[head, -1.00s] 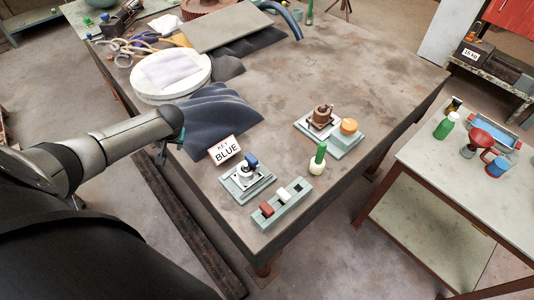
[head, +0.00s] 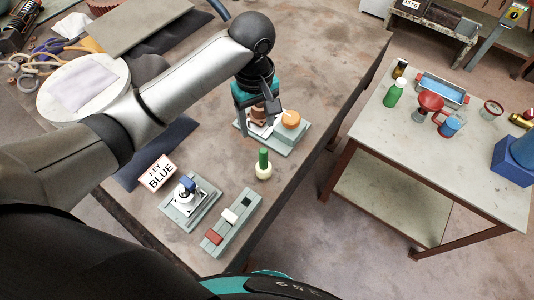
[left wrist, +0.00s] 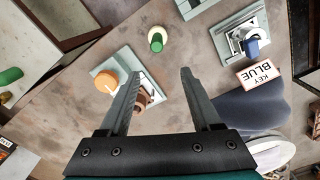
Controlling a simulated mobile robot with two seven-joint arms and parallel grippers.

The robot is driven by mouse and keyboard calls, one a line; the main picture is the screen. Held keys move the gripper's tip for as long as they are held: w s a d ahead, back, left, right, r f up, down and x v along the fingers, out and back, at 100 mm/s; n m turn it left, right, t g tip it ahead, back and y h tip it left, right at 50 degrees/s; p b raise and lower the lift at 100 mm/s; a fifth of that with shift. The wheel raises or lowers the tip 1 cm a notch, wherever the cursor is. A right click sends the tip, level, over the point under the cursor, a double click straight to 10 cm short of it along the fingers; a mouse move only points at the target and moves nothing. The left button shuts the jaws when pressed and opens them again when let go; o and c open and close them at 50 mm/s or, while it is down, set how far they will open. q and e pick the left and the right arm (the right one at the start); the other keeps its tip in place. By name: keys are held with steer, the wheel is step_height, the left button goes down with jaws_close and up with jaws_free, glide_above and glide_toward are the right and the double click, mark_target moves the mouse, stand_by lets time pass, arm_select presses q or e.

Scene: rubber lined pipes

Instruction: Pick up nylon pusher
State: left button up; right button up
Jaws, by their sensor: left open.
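The likely nylon pusher (head: 263,167), a cream rounded body with a green handle, stands upright on the table near its right edge. It shows from above in the left wrist view (left wrist: 156,41), beyond the fingertips and apart from them. My left gripper (head: 265,112) is over the fixture with the brown part and orange knob. In the left wrist view its two fingers (left wrist: 163,74) are spread, with nothing held between them. The left finger partly hides the brown part (left wrist: 142,101). My right gripper is not in view.
The pale fixture with the orange knob (head: 291,120) is beside the pusher. A blue-topped fixture (head: 188,203), a slotted block rail (head: 230,222) and a "KEY BLUE" sign (head: 158,173) stand nearer. A side table (head: 440,150) carries bottles and a blue tray.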

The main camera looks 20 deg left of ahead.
arm_select(q)
glide_above(263, 160)
steer(key=w+a, duration=0.1)
steer(key=a, duration=0.1)
step_height(263, 160, down, 6)
steer(key=f, duration=0.1)
steer(key=f+b, duration=0.1)
steer(key=f, duration=0.1)
steer(key=shift+w+d, duration=0.1)
steer(key=shift+w, duration=0.2)
steer(key=shift+f, duration=0.25)
steer(key=shift+d+f, duration=0.1)
steer(key=shift+f, duration=0.15)
steer(key=f, duration=0.2)
steer(key=d+f, duration=0.1)
steer(key=f, duration=0.1)
steer(key=shift+s+d+f+b, duration=0.15)
steer(key=shift+s+f+b, duration=0.05)
steer(key=shift+f+b, duration=0.2)
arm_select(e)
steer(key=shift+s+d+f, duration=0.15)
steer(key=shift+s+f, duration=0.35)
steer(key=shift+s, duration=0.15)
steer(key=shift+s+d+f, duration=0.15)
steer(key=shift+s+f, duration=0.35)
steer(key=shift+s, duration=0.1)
arm_select(q)
steer(key=shift+r, duration=0.1)
steer(key=shift+c, duration=0.4)
